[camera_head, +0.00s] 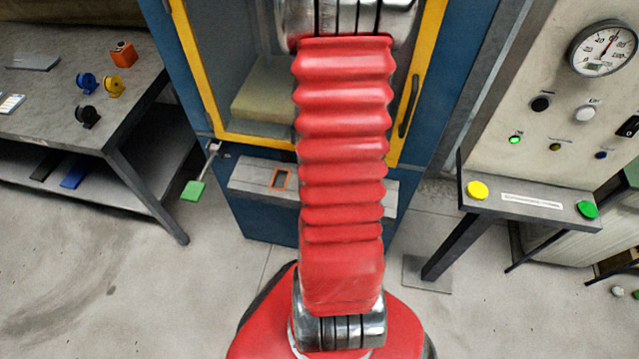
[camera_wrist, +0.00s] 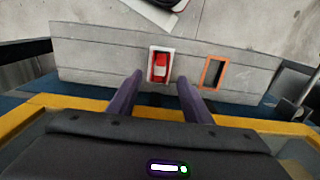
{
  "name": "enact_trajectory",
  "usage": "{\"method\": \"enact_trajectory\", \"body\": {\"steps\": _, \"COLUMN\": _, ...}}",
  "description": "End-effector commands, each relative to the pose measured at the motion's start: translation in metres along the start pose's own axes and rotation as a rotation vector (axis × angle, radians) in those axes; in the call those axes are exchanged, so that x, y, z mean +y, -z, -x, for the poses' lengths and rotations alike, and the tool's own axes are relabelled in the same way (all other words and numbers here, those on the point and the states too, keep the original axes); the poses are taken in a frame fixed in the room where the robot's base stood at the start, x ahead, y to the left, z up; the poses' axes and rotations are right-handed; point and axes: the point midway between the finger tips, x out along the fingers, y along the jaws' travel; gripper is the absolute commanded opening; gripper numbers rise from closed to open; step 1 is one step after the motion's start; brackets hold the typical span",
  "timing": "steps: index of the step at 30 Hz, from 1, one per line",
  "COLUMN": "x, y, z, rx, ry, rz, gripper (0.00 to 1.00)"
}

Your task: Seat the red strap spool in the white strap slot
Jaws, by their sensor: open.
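The red strap spool (camera_wrist: 161,66) lies inside the frame of the white strap slot (camera_wrist: 151,66) on the grey ledge in the wrist view. I cannot tell from this angle how deep it sits. My gripper (camera_wrist: 160,78) is open, with its two dark fingers apart, one to each side of the slot's near end. No finger visibly grips the spool. In the head view my red arm hides the spool, the white slot and the gripper.
An orange-framed slot (camera_head: 281,179) sits beside the white one on the grey ledge (camera_head: 248,175), and looks empty. A green-ended lever (camera_head: 193,190) sticks out left of the ledge. Blue (camera_head: 86,83), yellow (camera_head: 113,85) and black (camera_head: 87,116) spools stand on the left table.

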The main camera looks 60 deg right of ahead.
Motion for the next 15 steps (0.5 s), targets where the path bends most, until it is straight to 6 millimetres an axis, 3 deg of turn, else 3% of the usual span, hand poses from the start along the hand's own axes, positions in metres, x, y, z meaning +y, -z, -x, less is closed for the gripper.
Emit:
{"method": "enact_trajectory", "body": {"steps": 5, "x": 0.001, "y": -0.001, "z": -0.007, "rx": -0.002, "ry": -0.001, "rz": 0.0, "gripper": 0.45}}
{"method": "enact_trajectory", "body": {"steps": 15, "x": 0.003, "y": -0.004, "z": -0.044, "rx": -0.003, "ry": -0.001, "rz": 0.0, "gripper": 0.45}}
